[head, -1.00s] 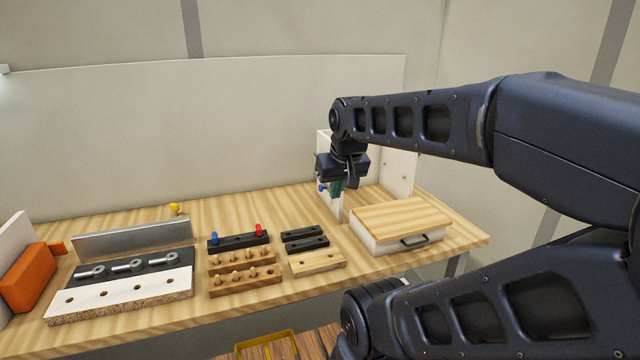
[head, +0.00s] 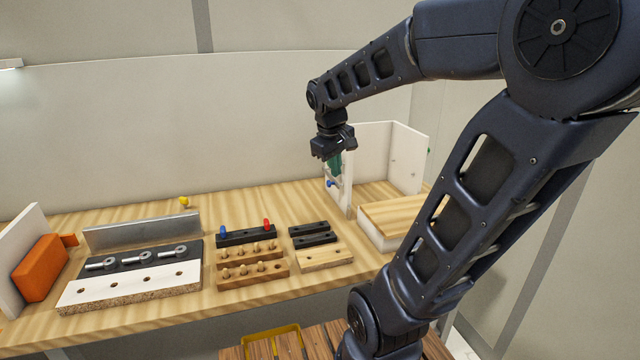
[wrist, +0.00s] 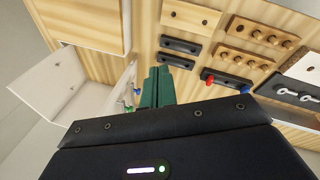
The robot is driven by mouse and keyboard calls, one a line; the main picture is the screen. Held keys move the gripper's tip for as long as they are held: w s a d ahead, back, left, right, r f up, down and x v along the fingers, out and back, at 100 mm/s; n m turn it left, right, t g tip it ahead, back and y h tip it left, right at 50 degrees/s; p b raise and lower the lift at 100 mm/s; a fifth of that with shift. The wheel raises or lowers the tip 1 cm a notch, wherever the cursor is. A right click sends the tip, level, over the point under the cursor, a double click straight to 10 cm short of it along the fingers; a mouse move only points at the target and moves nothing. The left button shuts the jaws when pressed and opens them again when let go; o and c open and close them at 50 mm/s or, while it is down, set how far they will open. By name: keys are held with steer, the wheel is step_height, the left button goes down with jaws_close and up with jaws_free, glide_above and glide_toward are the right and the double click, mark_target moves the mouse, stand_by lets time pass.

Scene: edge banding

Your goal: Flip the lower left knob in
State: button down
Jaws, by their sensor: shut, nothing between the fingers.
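A white upright box frame (head: 372,150) stands at the back right of the bench. A blue knob (head: 331,184) sticks out low on the outer face of its left panel. In the wrist view the blue knob (wrist: 128,108) and a green-tipped knob (wrist: 137,91) show beside the fingers. Another green knob (head: 429,152) is on the outside of the right panel. My gripper (head: 335,166) points down with green fingers, just above the blue knob and near the left panel's edge. Its fingers (wrist: 157,86) are shut and empty. I cannot tell whether they touch the panel.
A wood-topped box (head: 398,214) sits in front of the frame, partly behind my arm. Black strips (head: 310,232) and a peg block (head: 252,270) lie left of it. A black rack (head: 246,236) holds red and blue pieces.

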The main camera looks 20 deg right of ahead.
mark_target(332, 177)
steer(key=w+a+f+n+h, duration=0.2)
steer(key=w+f+n, duration=0.2)
steer(key=w, duration=0.5)
steer(key=w+a+f+n+g+h, duration=0.1)
steer(key=w+f+n, duration=0.3)
steer(key=w, duration=0.6)
steer(key=w+a+f+n+g+h, duration=0.1)
steer(key=w+a+f+n+h, duration=0.2)
steer(key=w, duration=0.7)
steer(key=f+n+h, duration=0.1)
steer(key=n, duration=0.1)
steer(key=shift+w+f+n, duration=0.25)
steer(key=shift+f+n, duration=0.05)
steer(key=shift+f, duration=0.05)
steer(key=d+r+x, duration=0.2)
steer(key=x, duration=1)
steer(key=shift+s+d, duration=0.2)
steer(key=shift+d, duration=0.1)
steer(key=shift+f, duration=0.15)
